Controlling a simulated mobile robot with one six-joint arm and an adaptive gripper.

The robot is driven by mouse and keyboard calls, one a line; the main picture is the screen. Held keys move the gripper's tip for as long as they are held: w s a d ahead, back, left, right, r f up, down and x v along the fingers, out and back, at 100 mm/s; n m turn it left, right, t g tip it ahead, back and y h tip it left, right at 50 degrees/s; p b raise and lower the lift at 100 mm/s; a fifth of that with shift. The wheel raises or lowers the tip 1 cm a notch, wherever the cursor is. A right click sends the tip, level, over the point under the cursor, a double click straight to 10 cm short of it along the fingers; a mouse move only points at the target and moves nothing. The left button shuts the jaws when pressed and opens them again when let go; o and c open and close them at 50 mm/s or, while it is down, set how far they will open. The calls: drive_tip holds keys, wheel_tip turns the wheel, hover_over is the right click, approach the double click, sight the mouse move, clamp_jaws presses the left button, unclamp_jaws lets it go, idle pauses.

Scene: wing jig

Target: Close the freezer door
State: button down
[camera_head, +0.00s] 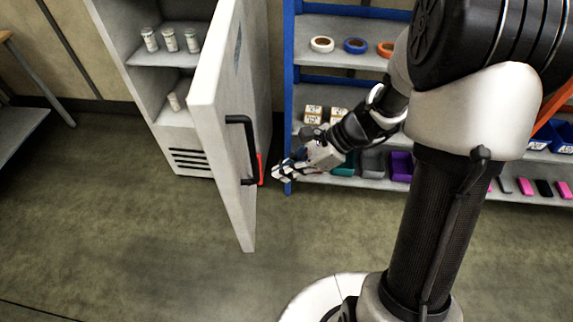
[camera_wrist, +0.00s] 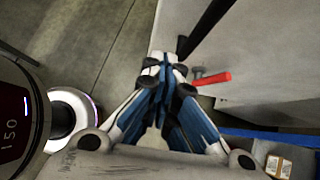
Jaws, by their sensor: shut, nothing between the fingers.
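The white freezer (camera_head: 163,140) stands at the left in the head view, and its door (camera_head: 225,75) is swung wide open toward me. The black handle (camera_head: 249,140) is on the door's outer face, with a red piece (camera_head: 260,168) by its lower end. My gripper (camera_head: 276,174) is shut and empty, just right of the handle's lower end. In the wrist view the shut fingertips (camera_wrist: 165,66) are beside the black handle (camera_wrist: 206,28) and the red piece (camera_wrist: 213,79). I cannot tell whether they touch the handle. The door's face (camera_wrist: 270,55) fills the right there.
Several jars (camera_head: 170,40) stand inside the freezer. A blue-framed shelf (camera_head: 289,90) with tape rolls, boxes and bins is behind my arm at the right. A table (camera_head: 20,125) is at the far left. The floor (camera_head: 120,235) left of the door is clear.

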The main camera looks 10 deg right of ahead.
sight(239, 191)
drive_tip(key=a+f+b, duration=0.1)
drive_tip(key=a, duration=0.1)
drive_tip(key=w+a+f+b, duration=0.1)
drive_tip(key=a+f, duration=0.1)
drive_tip(key=a, duration=0.1)
drive_tip(key=a+f+b, duration=0.1)
drive_tip(key=a, duration=0.1)
drive_tip(key=shift+w+a+f, duration=0.2)
drive_tip(key=shift+a+f, duration=0.1)
drive_tip(key=shift+w+a+r, duration=0.1)
drive_tip(key=shift+a, duration=0.25)
